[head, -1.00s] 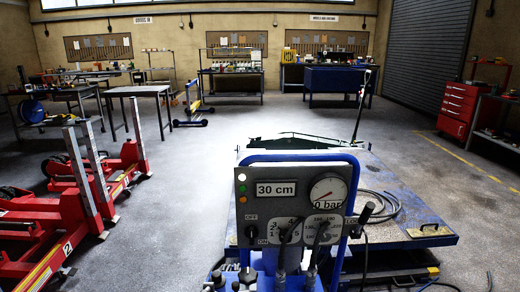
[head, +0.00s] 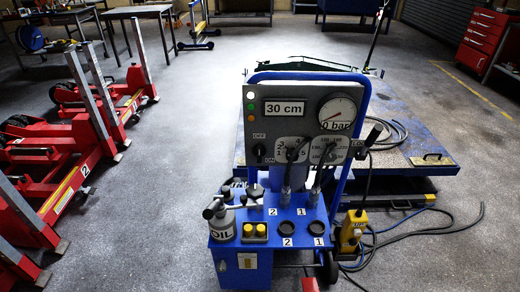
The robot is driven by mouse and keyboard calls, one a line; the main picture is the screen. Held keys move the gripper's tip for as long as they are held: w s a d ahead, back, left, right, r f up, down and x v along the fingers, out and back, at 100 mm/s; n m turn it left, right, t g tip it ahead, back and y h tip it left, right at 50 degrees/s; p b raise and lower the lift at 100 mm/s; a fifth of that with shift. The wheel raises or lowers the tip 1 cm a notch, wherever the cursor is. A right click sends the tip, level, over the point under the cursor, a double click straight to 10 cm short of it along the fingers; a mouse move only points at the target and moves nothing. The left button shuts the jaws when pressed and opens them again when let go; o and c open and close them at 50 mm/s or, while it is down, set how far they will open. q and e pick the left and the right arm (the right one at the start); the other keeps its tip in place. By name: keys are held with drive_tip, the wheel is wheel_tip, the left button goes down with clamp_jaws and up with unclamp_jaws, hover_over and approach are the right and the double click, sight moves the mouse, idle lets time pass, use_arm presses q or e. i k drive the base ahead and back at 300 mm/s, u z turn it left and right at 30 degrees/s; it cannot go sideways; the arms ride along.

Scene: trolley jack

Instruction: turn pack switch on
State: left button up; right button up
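A blue power pack (head: 240,258) on wheels stands in the middle of the head view. Its grey upright panel (head: 285,105) faces me, with a small dark rotary switch (head: 259,149) at the lower left. OFF is printed above this switch and ON below it to the right. Which label the knob points to is too small to tell. Small lamps (head: 251,107) sit in a column above it, beside a "30 cm" display (head: 286,107) and a dial gauge (head: 337,114) marked bar. Neither of my grippers is in view, and nothing touches the panel.
A yellow hand control (head: 351,230) and cables lie to the right. Behind is a blue lift platform (head: 415,150). Red jack columns (head: 70,180) stand left. Floor between is clear.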

sight(258, 151)
drive_tip(key=k, duration=1.2)
drive_tip(key=u, duration=1)
drive_tip(key=i, duration=1.6)
drive_tip(key=z, duration=0.5)
